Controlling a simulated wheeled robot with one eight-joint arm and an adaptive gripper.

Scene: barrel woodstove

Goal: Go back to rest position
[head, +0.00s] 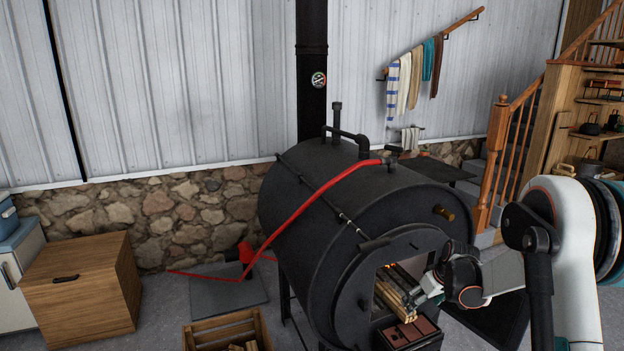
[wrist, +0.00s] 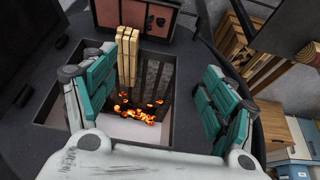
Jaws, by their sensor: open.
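My gripper (head: 424,291) is at the open front of the black barrel stove (head: 325,210) in the head view. In the wrist view its two teal-padded fingers are spread wide, with my gripper (wrist: 157,68) empty between them. A bundle of split wood sticks (wrist: 127,52) lies in the firebox opening, beyond the fingertips and apart from both pads. The sticks also show at the opening in the head view (head: 392,296). Glowing embers (wrist: 140,115) burn inside. My arm reaches in from the right and hides part of the stove front.
A wooden crate (head: 226,331) and a wooden cabinet (head: 85,290) stand left. A red hose (head: 310,203) crosses the barrel. Stairs with a railing (head: 510,150) rise at right.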

